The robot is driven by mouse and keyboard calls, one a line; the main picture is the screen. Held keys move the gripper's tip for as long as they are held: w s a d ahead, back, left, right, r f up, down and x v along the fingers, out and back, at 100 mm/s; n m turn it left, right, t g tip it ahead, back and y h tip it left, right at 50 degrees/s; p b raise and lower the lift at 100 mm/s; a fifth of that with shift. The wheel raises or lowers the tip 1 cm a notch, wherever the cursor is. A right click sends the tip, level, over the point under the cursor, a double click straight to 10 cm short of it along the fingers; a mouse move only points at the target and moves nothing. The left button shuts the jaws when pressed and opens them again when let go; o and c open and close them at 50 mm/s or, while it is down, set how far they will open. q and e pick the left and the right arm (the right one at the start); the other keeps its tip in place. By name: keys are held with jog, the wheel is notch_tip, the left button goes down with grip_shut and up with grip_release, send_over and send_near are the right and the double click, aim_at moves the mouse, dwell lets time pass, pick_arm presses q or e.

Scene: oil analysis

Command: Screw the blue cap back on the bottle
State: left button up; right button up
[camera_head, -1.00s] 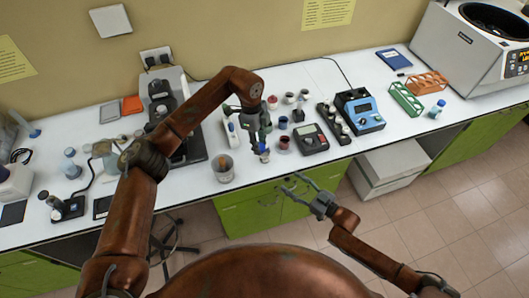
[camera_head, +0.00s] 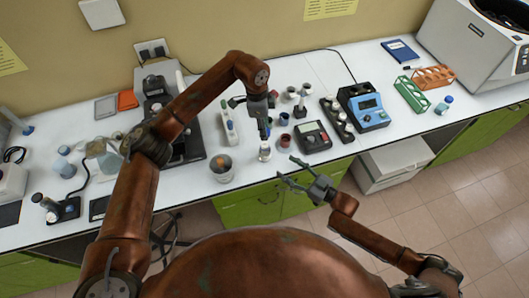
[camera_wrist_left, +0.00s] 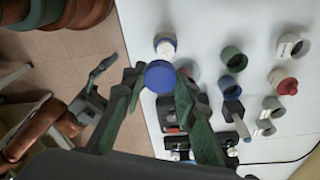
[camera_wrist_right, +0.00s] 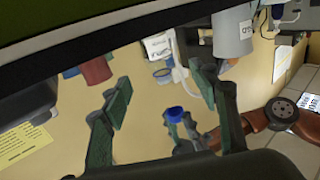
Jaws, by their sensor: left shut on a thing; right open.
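The blue cap (camera_wrist_left: 160,76) is between the fingertips of my left gripper (camera_head: 265,134), which is shut on it. In the right wrist view the blue cap (camera_wrist_right: 172,115) is apart from the bottle. The small white, open bottle (camera_head: 264,152) with a blue band stands upright near the table's front edge, below the left gripper. It also shows in the left wrist view (camera_wrist_left: 165,43) and, upside down, in the right wrist view (camera_wrist_right: 158,46). My right gripper (camera_head: 293,172) is open and empty, in front of the table edge, to the right of the bottle.
A beaker (camera_head: 221,177) stands left of the bottle. A dark red cup (camera_head: 285,140), a blue cup (camera_head: 284,118) and a meter (camera_head: 313,136) stand to the right and behind. The gaps around the bottle are small.

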aim_at(269, 155)
pick_arm(q)
jog(key=shift+s+r, duration=0.15)
jog(key=shift+w+f, duration=0.5)
jog(key=shift+w, duration=0.35)
pick_arm(e)
jog(key=x, duration=0.6)
jog(key=shift+w+d+f, duration=0.25)
jog(key=shift+w, duration=0.1)
pick_arm(q)
jog(key=shift+s+r, duration=0.15)
jog(key=shift+s, duration=0.15)
pick_arm(e)
jog(key=x, duration=0.5)
jog(key=shift+w+a+r, duration=0.1)
jog(key=shift+a, duration=0.3)
pick_arm(q)
jog(key=shift+w, duration=0.1)
pick_arm(e)
jog(key=shift+w+a, duration=0.25)
jog(key=shift+s, duration=0.1)
jog(key=shift+c, duration=1.4)
jog(key=c, duration=0.3)
grip_shut()
